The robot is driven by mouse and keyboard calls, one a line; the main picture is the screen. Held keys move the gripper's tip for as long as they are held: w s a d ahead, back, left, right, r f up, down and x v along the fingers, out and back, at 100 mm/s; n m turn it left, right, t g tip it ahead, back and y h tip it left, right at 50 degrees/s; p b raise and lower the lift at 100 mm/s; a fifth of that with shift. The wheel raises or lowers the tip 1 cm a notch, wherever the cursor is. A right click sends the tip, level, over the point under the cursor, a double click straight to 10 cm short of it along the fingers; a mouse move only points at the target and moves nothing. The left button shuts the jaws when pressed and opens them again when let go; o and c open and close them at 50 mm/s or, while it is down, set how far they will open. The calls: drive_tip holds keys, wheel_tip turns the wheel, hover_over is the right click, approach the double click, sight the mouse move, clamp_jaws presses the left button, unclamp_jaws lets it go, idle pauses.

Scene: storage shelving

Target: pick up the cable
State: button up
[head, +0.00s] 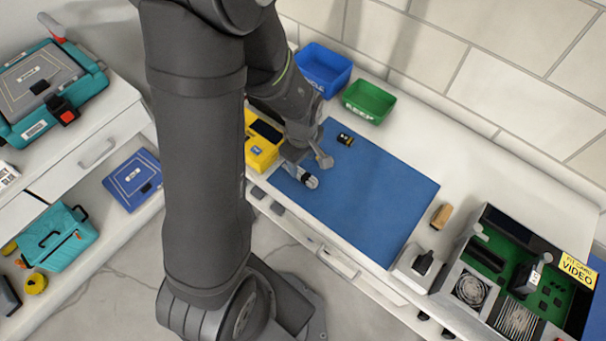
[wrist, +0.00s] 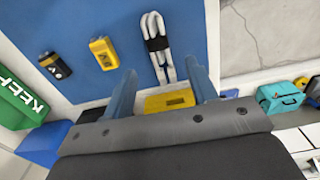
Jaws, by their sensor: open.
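The cable (wrist: 157,35) is a white folded bundle with a black band, lying on the blue mat (wrist: 200,20) in the wrist view. In the head view the cable (head: 311,182) shows partly beside my gripper (head: 308,166), near the mat's left end. In the wrist view my gripper (wrist: 161,68) is open and empty. Its two blue-grey fingers stand apart, with the cable's lower end toward the right finger. I cannot tell the height gap.
A black-and-gold battery (head: 345,139) and a small yellow item (wrist: 103,52) lie on the mat near the cable. A yellow case (head: 262,140), blue bin (head: 323,69) and green bin (head: 369,101) stand around it. The mat's right part is clear.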

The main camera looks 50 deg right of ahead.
sight(303, 174)
drive_tip(key=shift+s+f, duration=0.15)
drive_tip(key=shift+f, duration=2.6)
drive_tip(key=shift+c, duration=0.2)
drive_tip(key=c, duration=1)
